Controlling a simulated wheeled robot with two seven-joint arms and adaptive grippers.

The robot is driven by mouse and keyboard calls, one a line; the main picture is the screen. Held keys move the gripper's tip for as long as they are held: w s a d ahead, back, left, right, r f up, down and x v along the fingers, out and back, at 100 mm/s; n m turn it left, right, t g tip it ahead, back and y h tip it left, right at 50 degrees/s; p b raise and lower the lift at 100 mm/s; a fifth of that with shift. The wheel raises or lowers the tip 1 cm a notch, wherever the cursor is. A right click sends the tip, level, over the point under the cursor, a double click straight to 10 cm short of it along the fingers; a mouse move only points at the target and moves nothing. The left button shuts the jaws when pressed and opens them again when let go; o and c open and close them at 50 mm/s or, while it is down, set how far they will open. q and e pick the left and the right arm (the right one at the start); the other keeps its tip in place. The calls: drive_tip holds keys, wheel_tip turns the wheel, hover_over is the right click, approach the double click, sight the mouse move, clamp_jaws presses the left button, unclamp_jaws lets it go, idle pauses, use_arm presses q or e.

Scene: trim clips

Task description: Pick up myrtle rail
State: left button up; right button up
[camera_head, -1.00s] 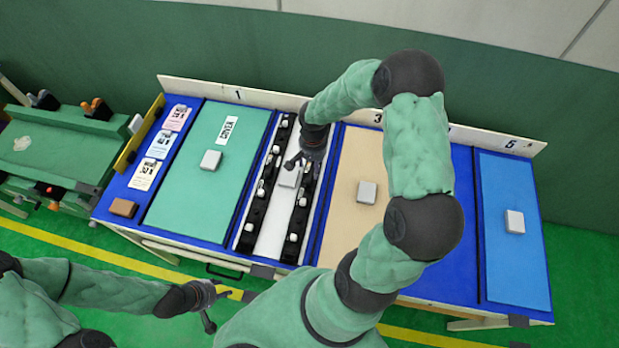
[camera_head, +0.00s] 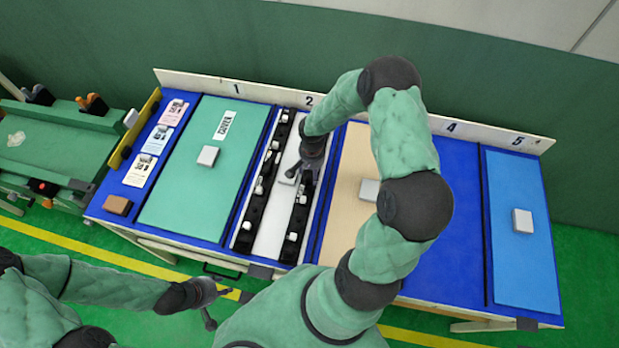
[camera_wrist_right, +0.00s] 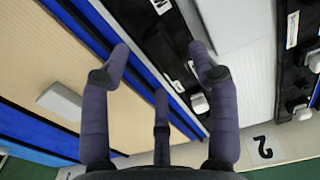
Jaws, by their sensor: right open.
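Two black rails with white clips lie along the sides of the white panel (camera_head: 270,228) in bay 2, the left rail (camera_head: 262,185) and the right rail (camera_head: 297,222). In the wrist view, the black rail (camera_wrist_right: 172,48) below my gripper has a partly hidden label seeming to start with "M", so it may be the myrtle rail. My right gripper (camera_head: 303,172) is above the upper part of the right rail. In the wrist view its fingers (camera_wrist_right: 160,65) are spread on either side of this rail, with nothing held. My left gripper (camera_head: 212,302) is open and empty before the table's front edge.
A green COVER panel (camera_head: 180,190) lies left of the rails, and a tan panel (camera_head: 343,205) with a pale block (camera_head: 369,189) lies right. A blue panel (camera_head: 522,260) is in bay 5. The numbered backboard (camera_head: 270,95) runs behind.

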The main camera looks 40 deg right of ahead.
sight(311, 175)
drive_tip(key=shift+w+f, duration=0.15)
drive_tip(key=shift+f, duration=1.35)
clamp_jaws()
drive_tip(key=shift+r, duration=0.15)
